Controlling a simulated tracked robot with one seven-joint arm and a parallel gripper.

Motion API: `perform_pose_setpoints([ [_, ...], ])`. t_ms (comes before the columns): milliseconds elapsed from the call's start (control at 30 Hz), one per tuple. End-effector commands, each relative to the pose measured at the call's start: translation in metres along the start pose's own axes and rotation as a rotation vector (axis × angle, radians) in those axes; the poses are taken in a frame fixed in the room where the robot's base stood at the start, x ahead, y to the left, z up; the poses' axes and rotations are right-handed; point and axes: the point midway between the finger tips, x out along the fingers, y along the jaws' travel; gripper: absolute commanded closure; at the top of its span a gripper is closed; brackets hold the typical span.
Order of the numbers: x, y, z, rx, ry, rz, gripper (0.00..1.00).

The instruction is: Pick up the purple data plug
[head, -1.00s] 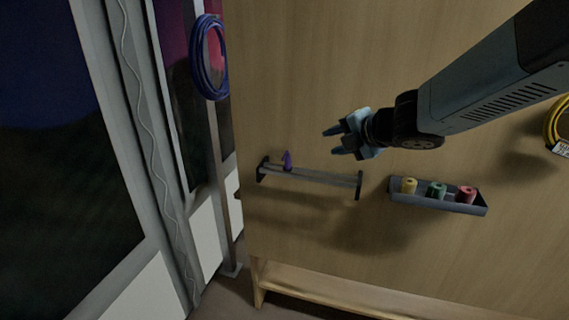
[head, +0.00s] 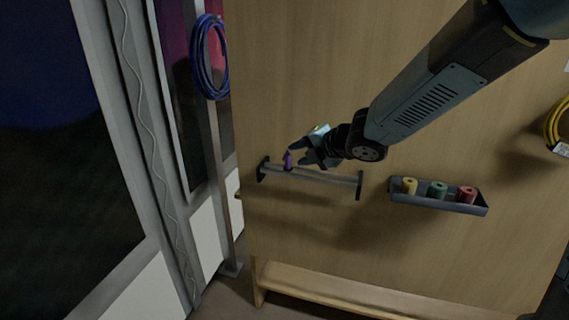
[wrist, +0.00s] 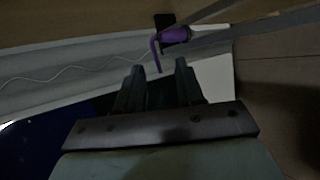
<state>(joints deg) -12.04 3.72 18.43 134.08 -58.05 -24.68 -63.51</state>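The purple data plug (head: 288,162) stands upright on a narrow grey rail (head: 325,178) fixed to the wooden panel, near the rail's left end. It also shows in the wrist view (wrist: 174,36), just beyond my fingertips, with a thin purple part bending down from it. My gripper (head: 298,154) is just right of the plug in the head view, its fingers pointing left toward it. In the wrist view my two fingers (wrist: 160,68) are apart with nothing between them. Whether a fingertip touches the plug I cannot tell.
A grey tray (head: 425,203) with yellow, green and red spools is mounted right of the rail. A blue cable coil (head: 209,58) hangs at the upper left, a yellow coil (head: 560,122) at the right edge. A wooden ledge (head: 330,289) runs below.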

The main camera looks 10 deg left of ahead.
Motion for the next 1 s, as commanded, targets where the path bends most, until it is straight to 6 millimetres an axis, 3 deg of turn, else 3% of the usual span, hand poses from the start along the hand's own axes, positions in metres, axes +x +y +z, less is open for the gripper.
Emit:
perform_pose_setpoints([
  [500, 0.048, 0.002, -0.004, 0.002, 0.001, 0.000, 0.63],
  [833, 0.052, 0.002, -0.003, 0.001, -0.001, 0.000, 0.63],
  [1000, 0.052, 0.002, -0.003, 0.001, -0.001, 0.000, 0.77],
])
